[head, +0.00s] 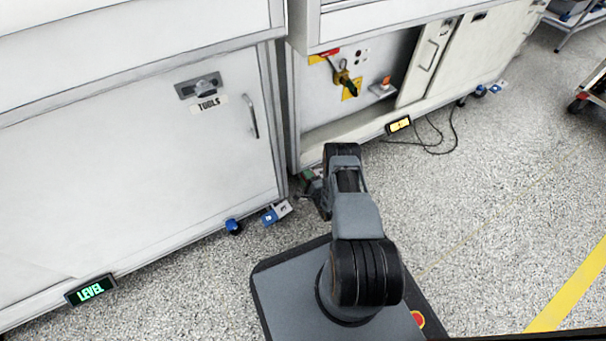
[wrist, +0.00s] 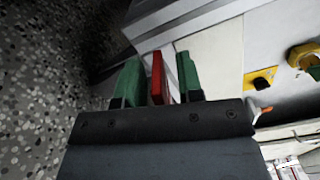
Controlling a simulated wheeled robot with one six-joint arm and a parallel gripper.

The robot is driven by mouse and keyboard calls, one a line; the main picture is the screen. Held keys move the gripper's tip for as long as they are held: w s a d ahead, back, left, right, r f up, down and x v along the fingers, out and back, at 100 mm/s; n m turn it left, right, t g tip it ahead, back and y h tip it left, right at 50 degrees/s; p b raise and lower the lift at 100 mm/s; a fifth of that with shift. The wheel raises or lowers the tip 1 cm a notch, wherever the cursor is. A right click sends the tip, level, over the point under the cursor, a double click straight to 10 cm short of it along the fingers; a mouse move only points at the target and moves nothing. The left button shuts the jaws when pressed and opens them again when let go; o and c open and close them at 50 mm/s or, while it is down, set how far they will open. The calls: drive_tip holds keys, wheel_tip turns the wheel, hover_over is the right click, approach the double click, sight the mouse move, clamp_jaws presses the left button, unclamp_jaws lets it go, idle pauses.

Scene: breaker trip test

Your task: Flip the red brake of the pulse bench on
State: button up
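The red brake (wrist: 157,78) shows in the wrist view as a narrow red lever. It stands between the two green fingers of my gripper (wrist: 158,80), with a visible gap on either side. My gripper is open around it, and contact is not visible. In the head view my gripper (head: 309,182) is low at the near left corner of the right-hand bench (head: 350,134), partly hidden by my arm. I cannot make out the red brake there. A small yellow-lit display (head: 398,125) sits at this bench's foot; its text is unreadable.
The right bench has a yellow lockout device (head: 344,76) and cables (head: 440,135) on the floor.

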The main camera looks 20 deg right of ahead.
drive_tip(key=shift+w, duration=0.2)
drive_tip(key=shift+c, duration=0.4)
clamp_jaws()
drive_tip(key=shift+f+n, duration=0.1)
drive_tip(key=shift+n, duration=0.2)
drive_tip(key=n, duration=0.1)
drive_tip(key=f+n, duration=0.1)
drive_tip(key=shift+a+n, duration=0.15)
drive_tip(key=shift+n, duration=0.15)
drive_tip(key=shift+f+n, duration=0.35)
drive_tip(key=shift+n, duration=0.45)
drive_tip(key=shift+f+n, duration=0.3)
drive_tip(key=shift+n, duration=0.5)
drive_tip(key=shift+o, duration=0.4)
unclamp_jaws()
